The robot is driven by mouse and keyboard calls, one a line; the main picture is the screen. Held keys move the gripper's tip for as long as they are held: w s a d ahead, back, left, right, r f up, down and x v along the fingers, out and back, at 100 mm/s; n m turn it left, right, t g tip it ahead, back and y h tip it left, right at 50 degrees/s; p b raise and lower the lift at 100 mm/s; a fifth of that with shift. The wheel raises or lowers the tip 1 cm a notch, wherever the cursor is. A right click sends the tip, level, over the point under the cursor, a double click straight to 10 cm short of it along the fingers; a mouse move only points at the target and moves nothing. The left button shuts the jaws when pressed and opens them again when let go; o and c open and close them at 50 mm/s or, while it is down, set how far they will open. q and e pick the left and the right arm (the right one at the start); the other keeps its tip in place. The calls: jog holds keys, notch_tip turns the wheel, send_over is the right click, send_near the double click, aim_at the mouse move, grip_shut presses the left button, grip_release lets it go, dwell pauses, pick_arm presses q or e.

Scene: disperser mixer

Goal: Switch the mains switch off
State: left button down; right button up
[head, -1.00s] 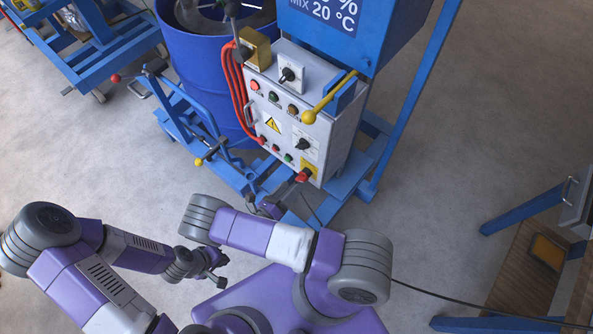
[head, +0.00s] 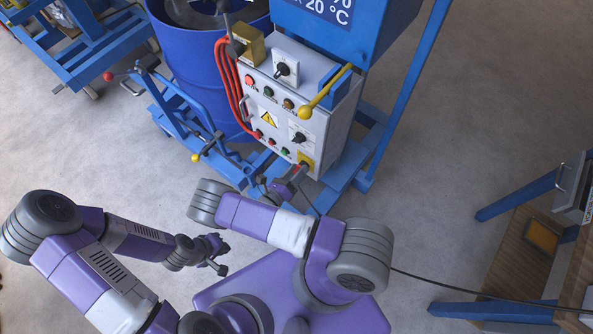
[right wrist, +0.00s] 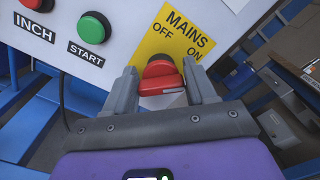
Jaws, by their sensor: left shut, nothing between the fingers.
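The mains switch is a red knob (right wrist: 160,78) on a yellow plate (right wrist: 172,38) marked MAINS, OFF and ON, at the lower right corner of the control box. A short white mark shows at the right of the knob's face. My right gripper (right wrist: 161,88) has one finger on each side of the knob; whether they press on it I cannot tell. In the head view my right gripper (head: 294,174) is at the yellow plate and partly hides the switch. My left gripper (head: 221,263) is shut and empty, low over the floor, away from the box.
A yellow-knobbed lever (head: 305,112) sticks out above. Red cables (head: 228,85) run along the box's left side, beside a blue drum (head: 195,60).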

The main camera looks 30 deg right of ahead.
jog(key=shift+c, duration=0.5)
jog(key=shift+n, duration=0.3)
jog(key=n+b, duration=0.1)
jog(key=n, duration=0.2)
jog(key=shift+f, duration=0.15)
jog(key=n+b, duration=0.1)
jog(key=n, duration=0.3)
jog(key=shift+w+f, duration=0.1)
jog(key=n+b, duration=0.1)
jog(key=n, duration=0.4)
jog(key=shift+f, duration=0.1)
jog(key=n, duration=0.5)
jog(key=shift+b, duration=0.3)
jog(key=shift+n, duration=0.3)
jog(key=o, duration=1)
jog(key=shift+c, duration=0.2)
